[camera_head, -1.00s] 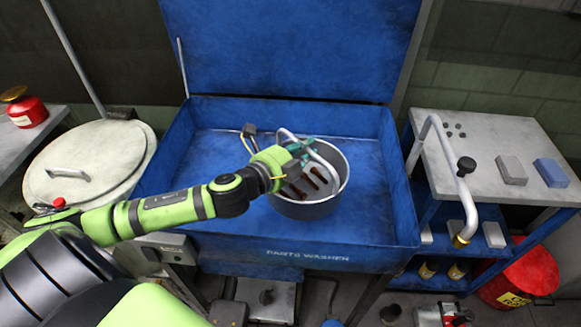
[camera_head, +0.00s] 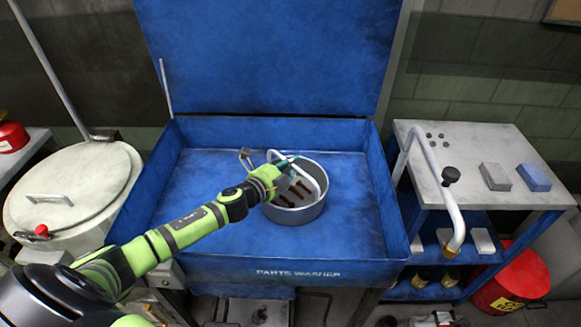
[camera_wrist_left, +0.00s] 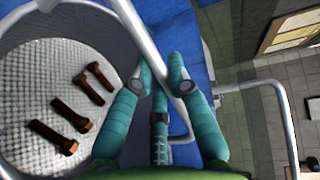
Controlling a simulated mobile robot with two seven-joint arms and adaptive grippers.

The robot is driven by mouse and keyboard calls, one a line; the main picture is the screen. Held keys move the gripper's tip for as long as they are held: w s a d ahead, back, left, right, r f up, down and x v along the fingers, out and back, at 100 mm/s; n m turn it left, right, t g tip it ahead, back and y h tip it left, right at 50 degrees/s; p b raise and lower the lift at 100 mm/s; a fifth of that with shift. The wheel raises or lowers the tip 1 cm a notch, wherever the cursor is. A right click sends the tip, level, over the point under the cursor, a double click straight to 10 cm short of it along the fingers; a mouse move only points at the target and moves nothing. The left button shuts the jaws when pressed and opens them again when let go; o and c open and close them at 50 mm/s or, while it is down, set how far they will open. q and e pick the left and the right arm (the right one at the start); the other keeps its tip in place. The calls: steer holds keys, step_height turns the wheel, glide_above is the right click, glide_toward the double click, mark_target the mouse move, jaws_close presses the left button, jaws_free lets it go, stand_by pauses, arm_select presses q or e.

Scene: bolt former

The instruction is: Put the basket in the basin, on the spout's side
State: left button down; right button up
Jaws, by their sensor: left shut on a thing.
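The round metal basket (camera_head: 297,214) is upright in the right half of the blue basin (camera_head: 205,185), with several rusty bolts inside. I cannot tell whether it touches the basin floor. My left gripper (camera_head: 284,168) is shut on the basket's bent tube handle at the rim. In the left wrist view the gripper (camera_wrist_left: 160,88) has the handle (camera_wrist_left: 143,42) between its teal fingers, and the basket (camera_wrist_left: 40,100) lies to the left. A small bent fitting (camera_head: 246,158), perhaps the spout, stands behind the gripper, partly hidden. My right gripper is not in view.
The basin's raised lid (camera_head: 265,60) stands behind. A grey cart (camera_head: 465,150) with a white bent pipe (camera_head: 432,170) and two blocks is at the right. A lidded drum (camera_head: 75,185) is at the left. The basin's left half is clear.

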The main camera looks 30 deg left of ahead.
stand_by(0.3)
arm_select(q)
steer(key=c, duration=1.5)
jaws_free()
steer(key=shift+f, duration=0.2)
steer(key=o, duration=0.3)
steer(key=shift+r, duration=0.2)
steer(key=b+v, duration=0.1)
steer(key=v, duration=1.1)
steer(key=shift+r, duration=0.1)
